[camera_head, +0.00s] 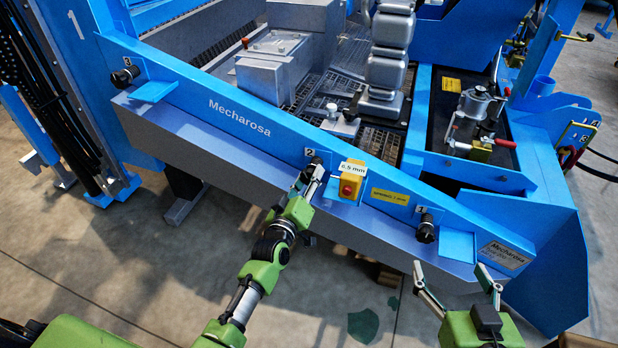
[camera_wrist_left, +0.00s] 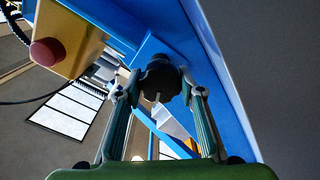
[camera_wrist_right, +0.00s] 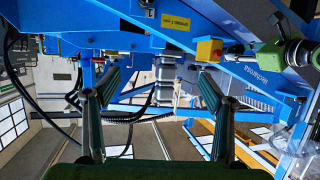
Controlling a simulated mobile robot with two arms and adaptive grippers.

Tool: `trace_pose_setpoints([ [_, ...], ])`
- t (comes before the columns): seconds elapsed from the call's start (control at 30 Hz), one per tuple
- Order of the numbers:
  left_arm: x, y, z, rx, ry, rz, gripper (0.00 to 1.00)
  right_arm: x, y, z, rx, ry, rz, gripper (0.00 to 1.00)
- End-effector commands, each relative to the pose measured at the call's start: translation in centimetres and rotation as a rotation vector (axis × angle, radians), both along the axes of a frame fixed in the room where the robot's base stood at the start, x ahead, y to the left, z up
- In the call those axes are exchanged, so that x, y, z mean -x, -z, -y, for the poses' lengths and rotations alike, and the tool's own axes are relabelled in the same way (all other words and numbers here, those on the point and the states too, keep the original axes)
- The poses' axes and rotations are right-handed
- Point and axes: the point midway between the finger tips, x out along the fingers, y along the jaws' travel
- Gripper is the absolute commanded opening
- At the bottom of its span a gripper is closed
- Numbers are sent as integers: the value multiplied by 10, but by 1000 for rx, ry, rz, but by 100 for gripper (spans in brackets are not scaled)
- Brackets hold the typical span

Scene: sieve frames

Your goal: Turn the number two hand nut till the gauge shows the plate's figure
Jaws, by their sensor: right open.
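The number two hand nut (camera_wrist_left: 160,78) is a black lobed knob on the blue beam, under the "2" label. My left gripper (camera_head: 314,174) reaches it, with one finger on each side; its fingertips seem to touch the nut in the left wrist view. The gauge (camera_head: 351,183) is a yellow box with a red button, right of the nut; its display seems to read 6.5 mm. The yellow plate (camera_head: 390,197) right of it has small text, perhaps "OPENING 7 mm". My right gripper (camera_head: 460,283) is open and empty in front of the beam's right end.
The number one hand nut (camera_head: 426,228) is farther right on the beam, and another black knob (camera_head: 124,76) is at its left end. Small blue ledges (camera_head: 457,245) jut out beside the nuts. The concrete floor in front is mostly clear.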

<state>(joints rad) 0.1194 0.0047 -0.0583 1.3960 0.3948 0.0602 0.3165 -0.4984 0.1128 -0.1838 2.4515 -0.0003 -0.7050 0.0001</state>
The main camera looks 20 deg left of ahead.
Motion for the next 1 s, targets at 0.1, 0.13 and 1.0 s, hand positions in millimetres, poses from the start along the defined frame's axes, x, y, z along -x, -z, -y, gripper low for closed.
trace_pose_setpoints([
  [0.1, 0, 0, 0, -1, 0, 0, 14, 0, 0, 0, 0, 0, 0, 75],
  [0.13, 0, 0, 0, -2, 0, 0, 14, 0, 0, 0, 0, 0, -1, 75],
  [1.0, 0, -2, 0, -542, 0, 17, 14, 171, 118, 61, 197, 65, -903, 75],
])
